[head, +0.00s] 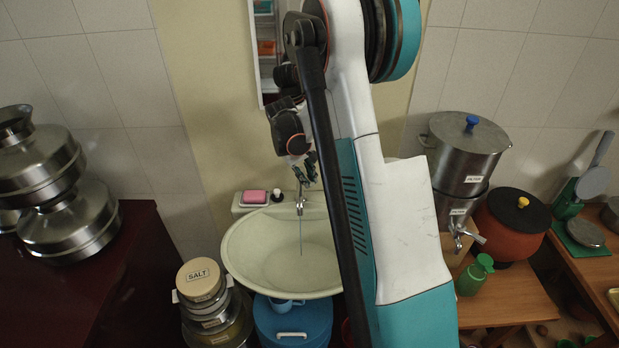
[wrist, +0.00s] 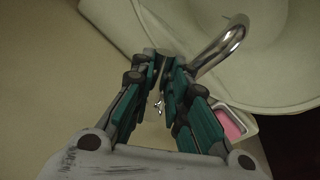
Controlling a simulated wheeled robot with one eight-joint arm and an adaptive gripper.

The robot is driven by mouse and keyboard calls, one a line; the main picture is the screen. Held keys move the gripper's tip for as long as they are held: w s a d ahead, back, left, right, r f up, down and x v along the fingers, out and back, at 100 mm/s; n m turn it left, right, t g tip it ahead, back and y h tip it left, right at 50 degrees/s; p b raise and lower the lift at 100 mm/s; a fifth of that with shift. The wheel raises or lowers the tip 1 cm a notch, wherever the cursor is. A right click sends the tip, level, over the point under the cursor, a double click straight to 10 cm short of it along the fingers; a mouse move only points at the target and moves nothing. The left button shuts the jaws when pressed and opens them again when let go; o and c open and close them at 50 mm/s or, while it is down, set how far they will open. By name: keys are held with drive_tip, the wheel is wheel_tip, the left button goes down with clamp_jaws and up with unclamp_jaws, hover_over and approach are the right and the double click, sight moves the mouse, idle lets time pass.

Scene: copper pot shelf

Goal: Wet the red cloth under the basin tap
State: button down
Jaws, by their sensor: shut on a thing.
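The basin (head: 245,255) is pale and stands against the wall. Its chrome tap (wrist: 222,50) curves over the bowl in the wrist view. In the head view a thin pale line that looks like running water (head: 301,238) drops from the tap into the bowl. My gripper (head: 304,178) is at the top of the tap, behind the basin. In the wrist view my gripper (wrist: 162,72) has its fingertips closed on the tap's short grey knob (wrist: 162,55). I cannot make out the red cloth for certain in either view.
A pink soap (head: 255,196) lies on the basin's back left corner. A blue lidded bucket (head: 293,325) and a salt tin (head: 200,280) stand below. Steel pots (head: 68,222) are at left. A steel filter (head: 465,155) and a green bottle (head: 476,274) stand at right.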

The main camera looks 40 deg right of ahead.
drive_tip(key=shift+a, duration=0.1)
drive_tip(key=c, duration=1.6)
unclamp_jaws()
drive_tip(key=shift+o, duration=0.2)
drive_tip(key=v, duration=1.2)
drive_tip(key=shift+w, duration=0.1)
